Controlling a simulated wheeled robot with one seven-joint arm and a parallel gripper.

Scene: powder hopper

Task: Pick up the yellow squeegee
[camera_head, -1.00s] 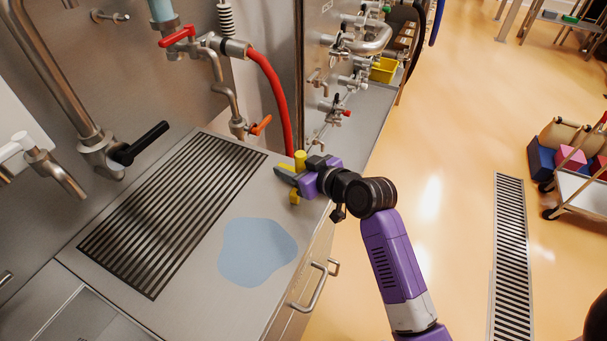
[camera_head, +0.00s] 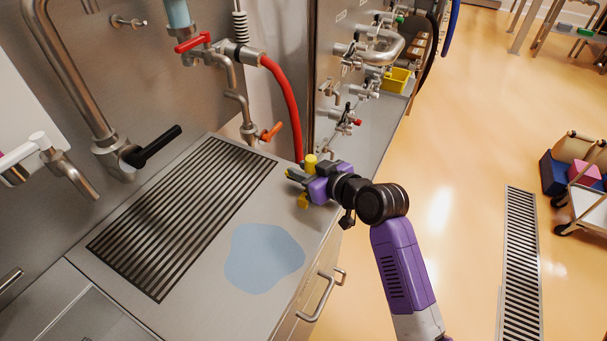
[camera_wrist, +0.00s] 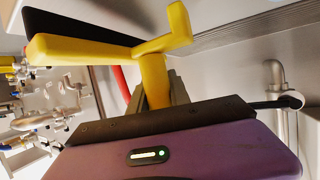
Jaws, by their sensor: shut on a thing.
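The yellow squeegee (camera_wrist: 154,80) is held in my gripper (camera_wrist: 160,95), whose jaws are shut on its yellow stem in the wrist view. Its long yellow bar with a black strip extends to the left, and a short yellow end points up right. In the head view, my gripper (camera_head: 297,178) is over the back right end of the steel counter. Yellow parts of the squeegee (camera_head: 311,160) show above and below the jaws; the rest is hidden by the gripper. I cannot tell whether the squeegee touches the counter.
The steel counter (camera_head: 215,275) has a slotted drain grate (camera_head: 185,215) and a flat blue patch (camera_head: 263,258). A red hose (camera_head: 288,95) and orange-handled valve (camera_head: 271,132) stand close behind the gripper. Pipes and valves line the back right.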

